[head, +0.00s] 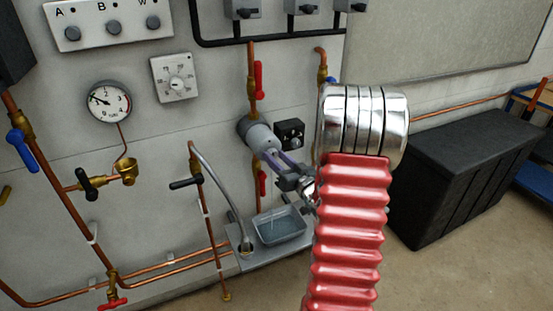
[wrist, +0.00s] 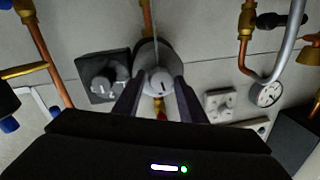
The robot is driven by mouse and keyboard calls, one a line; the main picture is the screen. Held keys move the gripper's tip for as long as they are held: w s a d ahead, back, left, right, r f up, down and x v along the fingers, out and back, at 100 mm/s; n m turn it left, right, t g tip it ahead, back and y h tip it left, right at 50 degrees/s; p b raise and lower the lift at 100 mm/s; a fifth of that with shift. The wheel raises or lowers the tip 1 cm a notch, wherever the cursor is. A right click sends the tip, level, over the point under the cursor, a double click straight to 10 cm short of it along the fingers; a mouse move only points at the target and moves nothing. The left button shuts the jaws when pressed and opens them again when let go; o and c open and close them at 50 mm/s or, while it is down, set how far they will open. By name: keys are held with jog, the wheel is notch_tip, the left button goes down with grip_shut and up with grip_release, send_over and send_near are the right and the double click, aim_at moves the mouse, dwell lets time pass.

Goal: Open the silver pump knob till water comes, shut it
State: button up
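The grey cylindrical pump (head: 256,132) sits on a copper riser on the wall. Its silver knob (wrist: 161,81), round with a short dark mark, faces me in the wrist view. My gripper (head: 272,158) reaches the pump's front end; in the wrist view its two dark fingers (wrist: 160,92) lie along both sides of the knob, seemingly touching it. The knob is mostly hidden by the fingers in the head view. A thin pale streak, possibly water, runs from the pump's edge in the wrist view. A grey tray (head: 278,238) is below the pump.
A black box with a dial (head: 289,133) is close right of the pump. Red levers (head: 259,78) sit above and below it. A gauge (head: 108,101), blue valve (head: 20,146) and pipes are left. A black bin (head: 462,175) stands right. My red arm hides part of the wall.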

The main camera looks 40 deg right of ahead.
jog(key=c, duration=0.7)
jog(key=shift+c, duration=0.2)
jog(key=shift+n, duration=0.5)
jog(key=n, duration=0.2)
jog(key=shift+r+n, duration=0.1)
jog(key=shift+n, duration=0.3)
jog(key=n+g, duration=0.1)
jog(key=n, duration=0.3)
jog(key=shift+a, duration=0.15)
jog(key=n+h, duration=0.1)
jog(key=n, duration=0.3)
jog(key=shift+a+n+g, duration=0.1)
jog(key=shift+n+g, duration=0.3)
jog(key=shift+n, duration=0.9)
